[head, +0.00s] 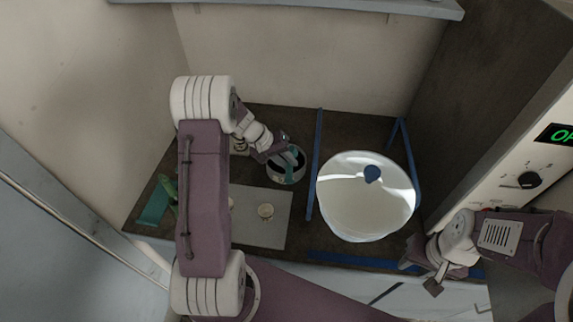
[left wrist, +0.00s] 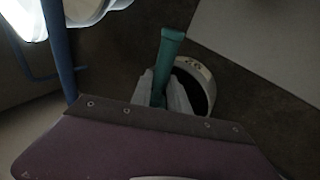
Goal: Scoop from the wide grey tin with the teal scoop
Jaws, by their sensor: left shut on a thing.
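The wide grey tin (head: 285,179) stands on the dark worktop left of the centre. It is round, with a pale rim and a dark inside, and its wall also shows in the left wrist view (left wrist: 197,68). My left gripper (head: 282,150) is over the tin's rim, shut on the teal scoop (head: 291,157). In the left wrist view the scoop's handle (left wrist: 166,52) sticks up between the two pale fingers (left wrist: 163,88). The scoop's bowl end is hidden, so its depth in the tin cannot be told. My right gripper (head: 419,277) is open and empty at the front right.
A teal object (head: 154,204) is at the left edge. A panel with a black knob (head: 528,180) is right.

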